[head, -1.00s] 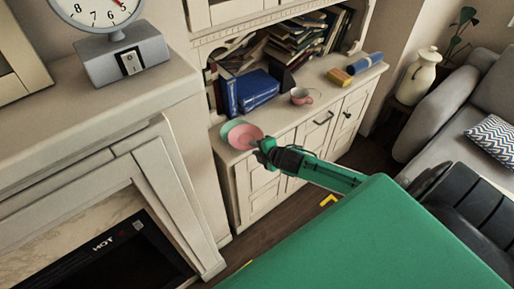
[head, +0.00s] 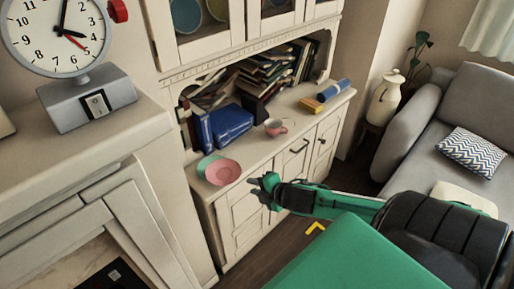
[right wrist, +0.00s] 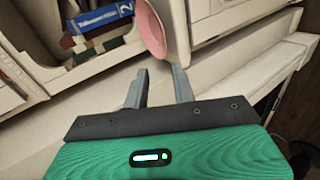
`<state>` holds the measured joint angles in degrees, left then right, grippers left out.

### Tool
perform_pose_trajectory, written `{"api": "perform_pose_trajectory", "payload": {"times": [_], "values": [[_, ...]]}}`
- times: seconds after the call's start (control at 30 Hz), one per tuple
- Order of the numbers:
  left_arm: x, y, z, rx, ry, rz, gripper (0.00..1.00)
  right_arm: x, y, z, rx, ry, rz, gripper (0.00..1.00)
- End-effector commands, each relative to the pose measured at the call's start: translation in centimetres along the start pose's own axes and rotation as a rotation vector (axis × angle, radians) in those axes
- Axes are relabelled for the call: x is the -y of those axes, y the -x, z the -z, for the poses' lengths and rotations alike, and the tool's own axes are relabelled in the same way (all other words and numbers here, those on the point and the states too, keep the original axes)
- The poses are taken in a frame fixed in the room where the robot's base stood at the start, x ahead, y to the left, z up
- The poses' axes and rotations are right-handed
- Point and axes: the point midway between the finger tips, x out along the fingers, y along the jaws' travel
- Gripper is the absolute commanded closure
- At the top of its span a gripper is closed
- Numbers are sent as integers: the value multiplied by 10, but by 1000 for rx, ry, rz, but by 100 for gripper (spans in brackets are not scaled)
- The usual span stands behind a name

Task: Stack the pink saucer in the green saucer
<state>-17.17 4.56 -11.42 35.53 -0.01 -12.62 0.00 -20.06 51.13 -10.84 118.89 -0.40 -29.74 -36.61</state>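The pink saucer (head: 223,173) is on the cabinet counter, overlapping the front right of the green saucer (head: 205,162), whose left and back rim shows. The two look offset; whether the pink one sits fully inside the green one cannot be told. My right gripper (head: 254,186) is just right of the pink saucer, off the counter's front edge, with a small gap between them. In the right wrist view its two fingers (right wrist: 160,80) are apart and empty, with the pink saucer (right wrist: 151,30) beyond the fingertips. My left gripper is not in view.
A blue book (head: 232,122) stands behind the saucers, and a pink cup (head: 275,127) is to the right on the counter (head: 258,152). A yellow box (head: 311,104) and a blue cylinder (head: 334,90) lie farther right. A mantel with a clock (head: 62,35) is at the left.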

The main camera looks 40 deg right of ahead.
Motion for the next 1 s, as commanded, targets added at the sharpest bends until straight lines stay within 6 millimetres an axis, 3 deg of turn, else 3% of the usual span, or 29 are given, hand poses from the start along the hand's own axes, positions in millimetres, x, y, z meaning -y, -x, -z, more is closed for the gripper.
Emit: {"api": "perform_pose_trajectory", "payload": {"times": [0.4,0.47,0.57,0.67,0.8,0.87,1.0], "values": [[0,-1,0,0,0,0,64,1,7,0,1,-3,1,74],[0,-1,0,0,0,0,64,6,4,-4,10,-17,8,74],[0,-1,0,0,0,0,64,32,-9,-21,48,-82,36,74],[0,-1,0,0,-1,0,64,83,-28,-48,116,-205,89,74],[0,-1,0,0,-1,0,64,186,-47,-80,231,-421,185,74],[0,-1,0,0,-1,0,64,233,-50,-86,278,-512,228,74],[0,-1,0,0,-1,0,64,348,-44,-81,389,-718,336,74]]}}
